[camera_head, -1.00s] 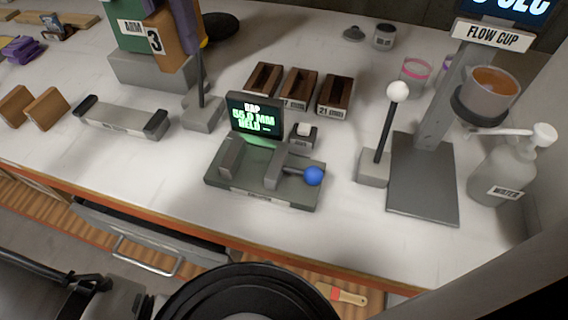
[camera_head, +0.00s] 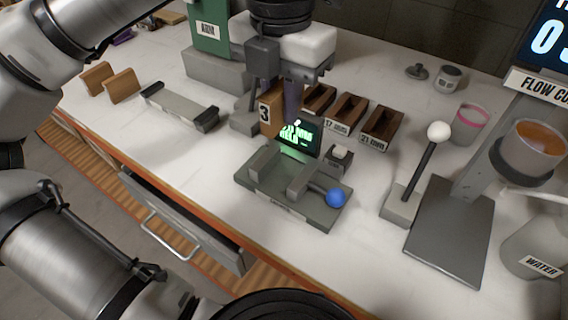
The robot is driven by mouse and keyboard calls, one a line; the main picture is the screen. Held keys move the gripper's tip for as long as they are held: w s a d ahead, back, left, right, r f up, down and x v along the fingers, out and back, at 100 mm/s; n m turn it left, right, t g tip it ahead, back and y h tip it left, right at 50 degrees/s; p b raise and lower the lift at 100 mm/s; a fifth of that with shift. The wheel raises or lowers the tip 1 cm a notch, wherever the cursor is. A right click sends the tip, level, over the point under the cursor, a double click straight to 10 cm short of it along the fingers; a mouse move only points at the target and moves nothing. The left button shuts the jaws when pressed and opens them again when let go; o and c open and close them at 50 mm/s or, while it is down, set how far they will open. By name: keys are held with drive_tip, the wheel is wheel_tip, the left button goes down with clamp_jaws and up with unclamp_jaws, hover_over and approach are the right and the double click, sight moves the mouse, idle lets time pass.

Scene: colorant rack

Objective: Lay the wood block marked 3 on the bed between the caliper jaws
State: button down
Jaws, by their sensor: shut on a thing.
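The wood block marked 3 (camera_head: 267,116) is an upright orange-brown piece with a white label. It hangs from my gripper (camera_head: 279,98), which is shut on it; a purple upright part shows at its right side. The block appears just behind and left of the caliper's lit screen (camera_head: 300,137); its exact height is hard to tell. The caliper bed (camera_head: 255,187) is a dark grey plate in front of it. Its left jaw (camera_head: 263,160) and right jaw (camera_head: 298,178) stand apart, with a gap between them. A blue knob (camera_head: 336,198) sits at the right jaw's end.
Several dark wood trays (camera_head: 348,112) stand behind the caliper. A white-balled lever (camera_head: 438,131) and the flow cup stand (camera_head: 440,235) are to the right. A grey long rest (camera_head: 180,107) and tan blocks (camera_head: 121,86) are left. An open drawer (camera_head: 180,215) juts out in front.

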sight(282, 179)
wheel_tip(282, 179, down, 13)
drive_tip(key=shift+r, duration=0.2)
idle(0.3)
drive_tip(key=shift+f, duration=0.2)
drive_tip(key=c, duration=1.6)
unclamp_jaws()
drive_tip(key=shift+r, duration=0.15)
wheel_tip(282, 179, up, 12)
drive_tip(key=shift+r, duration=0.1)
